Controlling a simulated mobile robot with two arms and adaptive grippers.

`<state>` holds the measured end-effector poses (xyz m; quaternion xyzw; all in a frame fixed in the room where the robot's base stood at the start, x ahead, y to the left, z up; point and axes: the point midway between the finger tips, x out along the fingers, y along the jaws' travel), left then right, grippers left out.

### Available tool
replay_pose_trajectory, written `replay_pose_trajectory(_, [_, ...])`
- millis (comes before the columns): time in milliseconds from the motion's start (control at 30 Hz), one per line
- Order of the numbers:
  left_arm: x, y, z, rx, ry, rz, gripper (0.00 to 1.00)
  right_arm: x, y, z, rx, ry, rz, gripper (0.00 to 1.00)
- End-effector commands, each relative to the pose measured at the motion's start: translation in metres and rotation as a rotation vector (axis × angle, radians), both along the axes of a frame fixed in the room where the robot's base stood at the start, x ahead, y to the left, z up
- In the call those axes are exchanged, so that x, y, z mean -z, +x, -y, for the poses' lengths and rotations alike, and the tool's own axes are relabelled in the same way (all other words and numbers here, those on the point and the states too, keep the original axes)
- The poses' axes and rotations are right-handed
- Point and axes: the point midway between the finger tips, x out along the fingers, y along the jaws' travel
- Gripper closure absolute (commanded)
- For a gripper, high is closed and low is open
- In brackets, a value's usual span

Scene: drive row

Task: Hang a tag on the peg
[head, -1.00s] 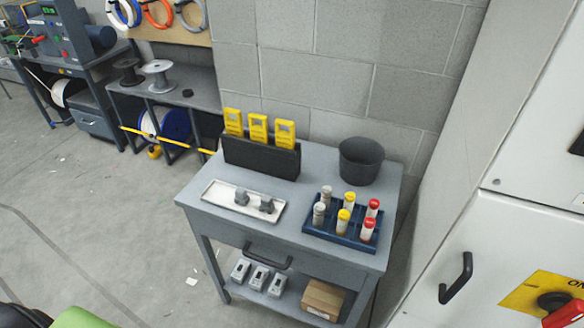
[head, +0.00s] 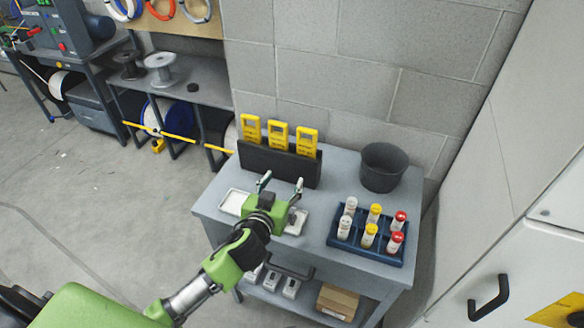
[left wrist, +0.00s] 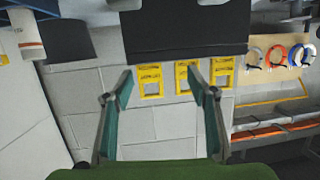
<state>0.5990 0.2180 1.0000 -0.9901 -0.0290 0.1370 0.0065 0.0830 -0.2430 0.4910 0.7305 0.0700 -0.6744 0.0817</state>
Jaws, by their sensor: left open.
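Three yellow tags stand upright side by side in a black holder (head: 260,160) on the grey cart: a left tag (head: 250,130), a middle tag (head: 278,137) and a right tag (head: 306,142). My left gripper (head: 281,183) is open and empty in front of the holder, above the white tray. In the left wrist view, which looks upside down, the tags (left wrist: 187,78) and holder (left wrist: 185,32) lie beyond and between or beside the open fingers (left wrist: 163,82). I cannot make out a peg. My right gripper is not in view.
The cart (head: 335,270) also holds a white tray (head: 232,203) partly hidden by my gripper, a dark bin (head: 383,168) and a blue rack (head: 375,247) of capped vials. A white cabinet with a black handle (head: 489,298) stands at the right. The floor at left is clear.

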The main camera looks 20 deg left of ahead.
Motion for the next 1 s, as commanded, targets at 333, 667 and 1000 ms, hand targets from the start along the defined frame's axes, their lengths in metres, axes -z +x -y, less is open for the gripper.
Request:
replay_pose_trajectory(333, [-0.026, 0.040, 0.016, 0.093, -0.019, 0.127, 0.47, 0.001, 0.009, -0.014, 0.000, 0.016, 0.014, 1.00])
replay_pose_trajectory(667, [-0.019, 0.076, 0.018, 0.092, -0.018, 0.125, 0.47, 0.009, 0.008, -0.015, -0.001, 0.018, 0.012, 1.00])
replay_pose_trajectory(1000, [-0.012, 0.116, 0.019, 0.090, -0.021, 0.125, 0.47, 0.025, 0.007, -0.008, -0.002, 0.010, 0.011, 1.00])
